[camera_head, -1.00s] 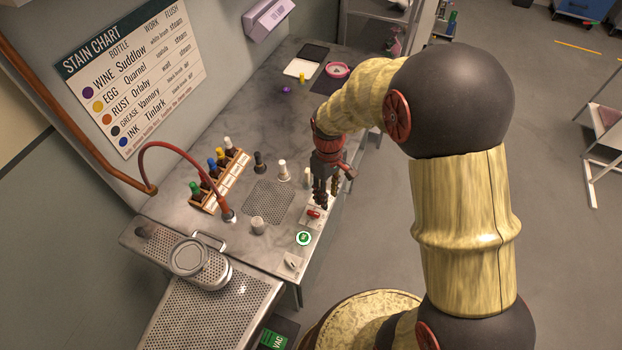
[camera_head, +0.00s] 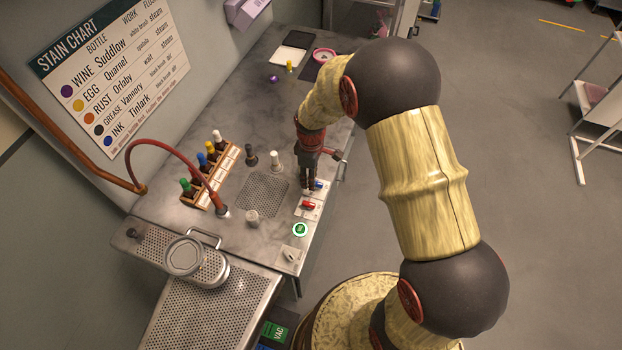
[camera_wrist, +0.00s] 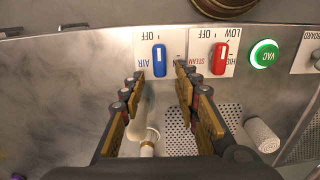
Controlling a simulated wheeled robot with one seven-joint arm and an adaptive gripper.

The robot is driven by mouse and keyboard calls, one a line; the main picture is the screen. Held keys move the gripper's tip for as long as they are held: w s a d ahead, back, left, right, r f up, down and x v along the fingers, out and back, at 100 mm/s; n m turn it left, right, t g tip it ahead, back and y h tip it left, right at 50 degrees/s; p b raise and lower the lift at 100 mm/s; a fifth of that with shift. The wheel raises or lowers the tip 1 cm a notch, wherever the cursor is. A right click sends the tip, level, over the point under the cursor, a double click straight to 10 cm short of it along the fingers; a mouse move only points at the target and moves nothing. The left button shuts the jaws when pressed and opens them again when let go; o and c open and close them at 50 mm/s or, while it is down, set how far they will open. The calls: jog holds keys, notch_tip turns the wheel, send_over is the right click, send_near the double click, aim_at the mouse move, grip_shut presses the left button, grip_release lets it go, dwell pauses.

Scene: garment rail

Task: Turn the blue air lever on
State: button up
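The blue air lever (camera_wrist: 159,60) sits on a white plate marked AIR and OFF, upside down in the wrist view. It stands lengthwise up the picture; the lettering is too small to tell its setting surely. In the head view the blue lever (camera_head: 318,184) shows just right of my fingers. My gripper (camera_wrist: 160,74) is open and empty, one finger on each side of the blue lever's line, with the lever seen beyond the fingertips. No contact shows. In the head view my gripper (camera_head: 308,189) points down over the bench's front edge.
The red steam lever (camera_wrist: 220,58) is close beside the blue one, near my right finger in the wrist view. Beyond it is the green VAC button (camera_wrist: 264,53). A white-topped bottle (camera_head: 276,161), a bottle rack (camera_head: 212,180) and a red hose (camera_head: 160,143) stand on the bench (camera_head: 262,108).

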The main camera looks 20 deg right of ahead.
jog(key=shift+f, duration=0.45)
jog(key=c, duration=0.8)
grip_shut()
